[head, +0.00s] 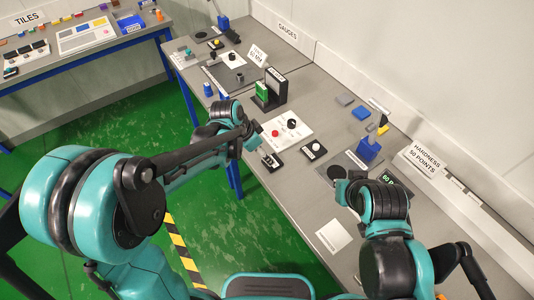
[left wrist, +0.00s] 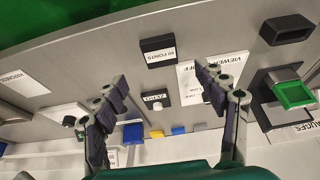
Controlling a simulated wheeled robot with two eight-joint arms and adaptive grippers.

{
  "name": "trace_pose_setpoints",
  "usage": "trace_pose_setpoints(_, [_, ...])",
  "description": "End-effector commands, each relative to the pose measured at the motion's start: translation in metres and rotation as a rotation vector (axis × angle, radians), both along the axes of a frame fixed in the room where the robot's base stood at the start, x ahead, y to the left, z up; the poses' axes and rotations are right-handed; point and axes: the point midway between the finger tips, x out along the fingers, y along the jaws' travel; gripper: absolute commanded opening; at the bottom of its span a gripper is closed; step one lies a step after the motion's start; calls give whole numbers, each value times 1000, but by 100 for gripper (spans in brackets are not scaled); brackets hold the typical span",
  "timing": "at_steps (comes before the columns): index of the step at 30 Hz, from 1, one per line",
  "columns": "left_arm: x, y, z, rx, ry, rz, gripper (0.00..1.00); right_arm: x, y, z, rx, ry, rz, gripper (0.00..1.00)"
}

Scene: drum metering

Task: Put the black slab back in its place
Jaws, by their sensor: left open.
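A flat black slab (head: 271,162) with a white label lies on the grey bench in the head view, just beyond my left gripper. In the left wrist view the black slab (left wrist: 158,48) has a label that seems to end in "POINTS". It lies beyond and between the fingers. My left gripper (left wrist: 163,76) is open, with nothing between its fingertips. My right arm (head: 383,205) hangs over the near bench; its fingers are mostly hidden, so their state is unclear. I cannot tell which spot is the slab's place.
A black block with a white knob (head: 314,150) sits beside the slab. A white sheet (head: 287,128) with red and black knobs lies farther back. A green and black upright stand (head: 270,95), a blue stand (head: 369,150) and a dark mat (head: 347,165) also occupy the bench.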

Motion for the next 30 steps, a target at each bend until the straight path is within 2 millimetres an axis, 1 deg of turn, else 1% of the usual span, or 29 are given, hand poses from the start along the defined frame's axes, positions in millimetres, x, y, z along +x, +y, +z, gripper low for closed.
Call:
trace_pose_setpoints(1, [-2, 3, 11, 0, 1, 2, 72, 0, 0, 5, 0, 0, 0, 0])
trace_pose_setpoints(4, [-5, 7, 23, 0, 1, 2, 72, 0, 0, 9, 0, 0, 0, 0])
trace_pose_setpoints(7, [-7, 10, 29, 0, 0, 1, 72, 0, 0, 10, 0, 0, 0, 0])
trace_pose_setpoints(13, [-10, 13, 34, 0, -1, 13, 72, 0, 0, 10, 0, 0, 0, 0])
trace_pose_setpoints(16, [-19, 23, 46, 2, -10, 75, 72, 0, 0, 10, 0, 0, 0, 0])
trace_pose_setpoints(20, [-46, 49, 71, 4, -36, 243, 72, 0, 0, 10, 0, 0, 0, 0])
trace_pose_setpoints(24, [-85, 83, 93, -9, -79, 472, 72, 0, 0, 10, 0, 0, 0, 0])
trace_pose_setpoints(27, [-112, 104, 101, -31, -116, 626, 72, 0, 0, 10, 0, 0, 0, 0])
trace_pose_setpoints(30, [-135, 121, 104, -55, -154, 755, 72, 0, 0, 10, 0, 0, 0, 0])
